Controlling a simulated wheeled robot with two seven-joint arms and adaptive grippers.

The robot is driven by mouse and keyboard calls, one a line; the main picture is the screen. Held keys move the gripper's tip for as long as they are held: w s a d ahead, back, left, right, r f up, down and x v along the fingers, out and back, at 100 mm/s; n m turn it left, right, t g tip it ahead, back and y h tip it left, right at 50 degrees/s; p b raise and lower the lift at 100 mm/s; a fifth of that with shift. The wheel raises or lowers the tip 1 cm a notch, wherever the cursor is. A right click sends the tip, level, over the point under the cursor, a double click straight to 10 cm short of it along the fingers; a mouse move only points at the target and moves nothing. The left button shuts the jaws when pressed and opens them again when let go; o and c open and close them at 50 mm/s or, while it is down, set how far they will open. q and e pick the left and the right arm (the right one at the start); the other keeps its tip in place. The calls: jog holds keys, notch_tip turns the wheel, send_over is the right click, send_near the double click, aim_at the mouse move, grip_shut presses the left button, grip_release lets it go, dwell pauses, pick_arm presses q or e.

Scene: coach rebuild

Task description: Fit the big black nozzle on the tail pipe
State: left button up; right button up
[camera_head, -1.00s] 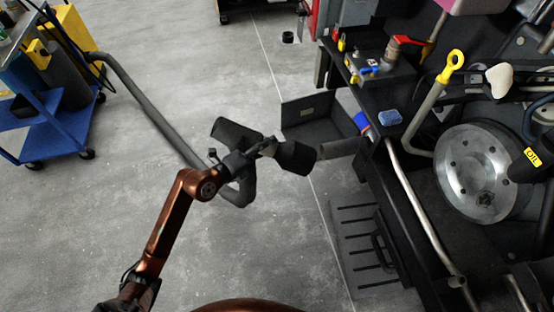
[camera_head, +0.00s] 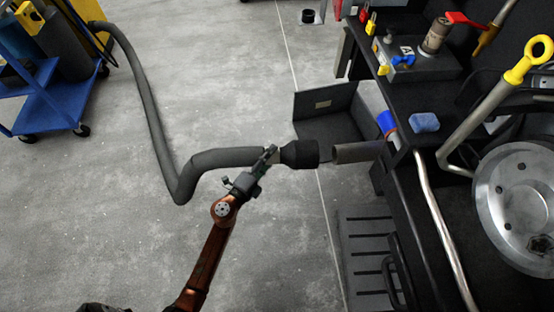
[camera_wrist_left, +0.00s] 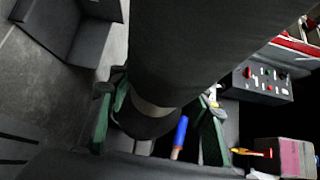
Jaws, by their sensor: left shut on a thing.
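The big black nozzle (camera_head: 300,154) sits on the end of a thick grey hose (camera_head: 230,158). My left gripper (camera_head: 268,160) is shut on the hose end just behind the nozzle. The tail pipe (camera_head: 356,152) is a grey tube sticking out leftward from the black engine frame. The nozzle's mouth faces the pipe's open end, roughly in line with it, with a small gap between them. In the left wrist view, the green-padded fingers (camera_wrist_left: 157,125) straddle the dark hose (camera_wrist_left: 210,45) and nozzle, which hide much beyond. My right gripper is out of view.
A dark open box (camera_head: 322,106) stands behind the pipe, and a slotted black panel (camera_head: 366,250) lies below it. The black frame (camera_head: 408,190) fills the right. The hose runs back to a blue cart (camera_head: 48,105). The grey floor between is clear.

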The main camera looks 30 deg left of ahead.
pick_arm(q)
jog(key=w+d+f+n+y+b, duration=0.1)
jog(key=w+d+f+b, duration=0.2)
jog(key=f, duration=0.3)
jog(key=shift+w+d+t, duration=0.3)
jog(key=shift+w+d, duration=0.25)
jog(key=shift+w, duration=0.1)
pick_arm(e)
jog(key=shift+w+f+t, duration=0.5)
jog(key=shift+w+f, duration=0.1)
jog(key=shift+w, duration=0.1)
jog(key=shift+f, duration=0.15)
pick_arm(q)
jog(key=shift+d+r, duration=0.15)
jog(key=shift+d, duration=0.1)
dwell(0.5)
jog(key=shift+w+d+b, duration=0.35)
jog(key=shift+w+d, duration=0.15)
jog(key=shift+d, duration=0.25)
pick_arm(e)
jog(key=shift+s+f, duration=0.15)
